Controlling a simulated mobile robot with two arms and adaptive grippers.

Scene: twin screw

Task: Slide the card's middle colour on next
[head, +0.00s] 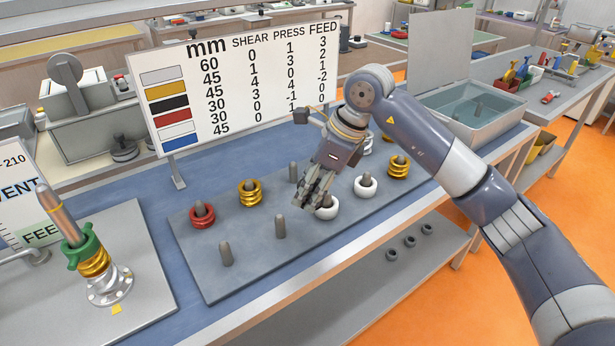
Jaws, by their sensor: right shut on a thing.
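The card (245,78) stands behind the peg board, with a column of colour patches: grey, gold, black, red, white, blue from top to bottom. The peg board (270,270) carries a red ring element (203,217), gold ones (250,194) and (399,168), and white ones, one (365,187) right of my gripper. My right gripper (316,200) points down at the board, shut on a white ring (328,209) at a peg; its fingers partly hide the ring. At left, a tilted shaft (62,215) carries a gold element (94,263) and a green collar (84,246). My left gripper is out of view.
Bare pegs (225,254) and (280,227) stand at the board's front. A metal basin (470,112) is at the back right. Small dark rings (410,242) lie on the lower shelf. A sign (22,185) stands at the far left.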

